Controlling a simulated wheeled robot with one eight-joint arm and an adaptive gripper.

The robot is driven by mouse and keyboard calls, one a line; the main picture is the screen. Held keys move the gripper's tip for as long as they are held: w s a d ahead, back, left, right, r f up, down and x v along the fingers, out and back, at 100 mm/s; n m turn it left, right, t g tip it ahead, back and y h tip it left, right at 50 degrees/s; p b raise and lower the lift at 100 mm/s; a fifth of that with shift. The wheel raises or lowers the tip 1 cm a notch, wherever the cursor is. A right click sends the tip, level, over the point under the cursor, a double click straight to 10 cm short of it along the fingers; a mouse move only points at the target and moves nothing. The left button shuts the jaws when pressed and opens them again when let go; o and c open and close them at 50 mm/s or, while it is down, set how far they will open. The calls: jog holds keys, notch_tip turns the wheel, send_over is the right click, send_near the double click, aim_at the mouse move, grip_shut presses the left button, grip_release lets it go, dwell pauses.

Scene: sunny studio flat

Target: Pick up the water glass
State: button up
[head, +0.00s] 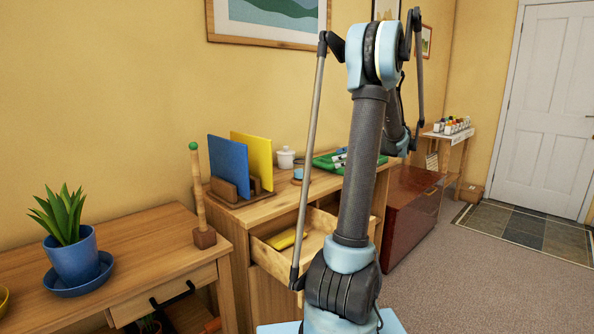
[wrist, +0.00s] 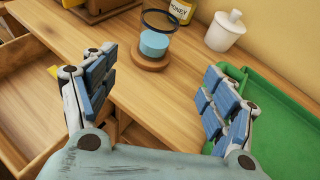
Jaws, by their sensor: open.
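The water glass (wrist: 155,43) looks clear, with a dark rim and pale blue water low inside. It stands upright on a round wooden coaster (wrist: 150,63) on the wooden cabinet top. In the head view the glass (head: 297,174) is small, left of the green tray and partly behind my arm's rod. My gripper (wrist: 156,78) is open and empty in the wrist view. Its two blue-padded fingers are spread wide, and the glass is ahead of them, between their lines, not touched. My gripper is hidden behind my arm in the head view.
A green tray (wrist: 285,110) lies under and beside the right finger. A white lidded jar (wrist: 225,32) and a honey jar (wrist: 181,10) stand behind the glass. An open drawer (wrist: 35,95) is at left. Bare wood (wrist: 130,92) lies between the fingers and the coaster.

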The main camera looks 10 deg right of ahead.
send_near(301, 169)
jog(key=w+a+f, duration=0.1)
jog(key=w, duration=0.1)
jog(key=w+a+f, duration=0.1)
jog(key=w, duration=0.1)
jog(key=w+a+f, duration=0.1)
jog(key=shift+w, duration=0.4)
jog(key=shift+s+x, duration=0.2)
jog(key=shift+x, duration=2.5)
jog(key=shift+a, duration=0.1)
jog(key=c, duration=1.4)
